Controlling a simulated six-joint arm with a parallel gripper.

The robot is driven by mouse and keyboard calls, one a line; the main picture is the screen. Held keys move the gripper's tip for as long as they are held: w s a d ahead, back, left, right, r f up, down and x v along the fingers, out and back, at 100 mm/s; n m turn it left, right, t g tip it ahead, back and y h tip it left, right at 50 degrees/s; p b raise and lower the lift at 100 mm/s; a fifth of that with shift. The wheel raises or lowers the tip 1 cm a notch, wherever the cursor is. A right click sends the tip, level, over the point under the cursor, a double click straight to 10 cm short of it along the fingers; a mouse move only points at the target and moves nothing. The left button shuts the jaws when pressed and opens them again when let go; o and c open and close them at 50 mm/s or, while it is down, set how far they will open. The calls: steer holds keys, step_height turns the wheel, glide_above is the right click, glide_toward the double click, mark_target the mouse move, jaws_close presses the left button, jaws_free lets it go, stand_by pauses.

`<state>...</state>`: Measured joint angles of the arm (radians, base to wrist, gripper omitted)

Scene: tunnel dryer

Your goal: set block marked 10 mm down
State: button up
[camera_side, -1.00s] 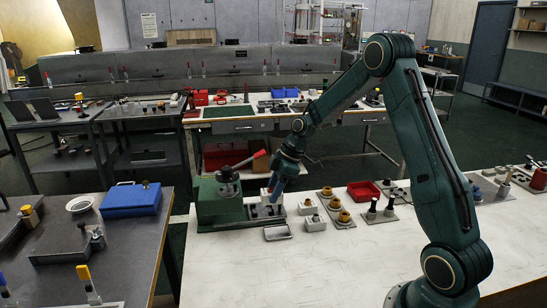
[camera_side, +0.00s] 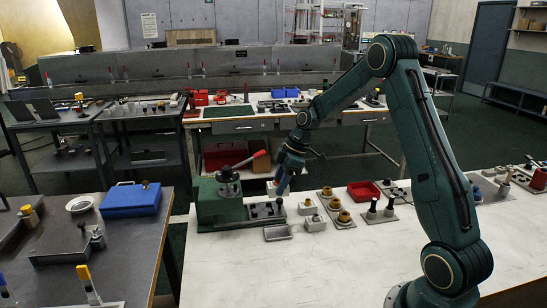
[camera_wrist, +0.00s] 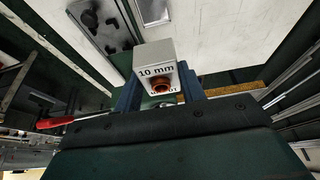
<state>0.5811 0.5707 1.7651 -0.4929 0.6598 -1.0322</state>
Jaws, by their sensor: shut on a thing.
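The block marked 10 mm (camera_wrist: 155,52) is a pale grey block with black lettering and a copper-coloured ring on one face. In the wrist view it sits between the blue fingers of my gripper (camera_wrist: 160,92), which is shut on it. In the side view my gripper (camera_side: 279,185) points down, and the block shows as a small pale patch (camera_side: 271,188) partly hidden by the fingers. It appears held above the rear of a dark plate with recesses (camera_side: 264,210). The plate also shows in the wrist view (camera_wrist: 100,28), beyond the block and to its left.
A green press (camera_side: 218,205) with a red-handled lever (camera_side: 259,155) stands close at the left. A shallow metal tray (camera_side: 278,232) lies in front of the plate. Pale blocks (camera_side: 315,223) and brown-topped parts (camera_side: 344,217) stand to the right. The bench front is clear.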

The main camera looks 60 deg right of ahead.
step_height(320, 180, down, 11)
steer(key=shift+r, duration=0.15)
steer(key=shift+f, duration=2.1)
steer(key=shift+f, duration=0.1)
steer(key=o, duration=1.2)
steer(key=v, duration=1.2)
